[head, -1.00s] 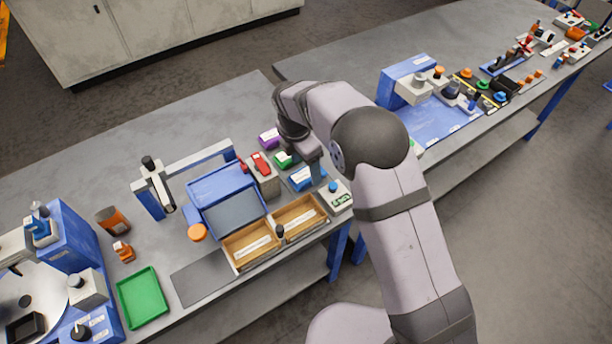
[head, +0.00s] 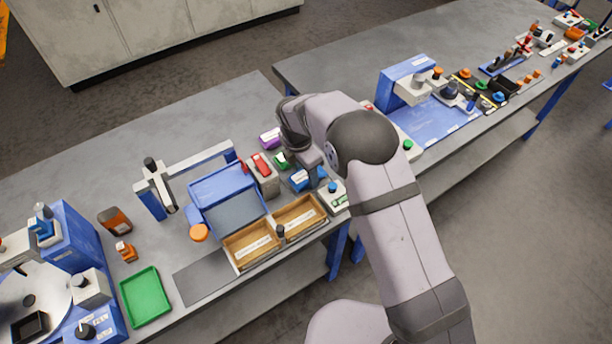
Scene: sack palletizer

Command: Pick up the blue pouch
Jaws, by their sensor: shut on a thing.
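The blue pouch (head: 299,180) is near the right end of the left bench, behind the wooden bins. My gripper (head: 308,172) is directly over it, pointing down, and is shut on it. The fingertips are small and partly hidden by the wrist and arm. I cannot tell whether the pouch is clear of the bench surface.
A green pouch (head: 281,160) and a purple pouch (head: 269,139) lie just behind. A grey box with a red top (head: 262,169) stands to the left. Wooden bins (head: 251,246) are in front, and a small device with a blue knob (head: 333,194) is at the right.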

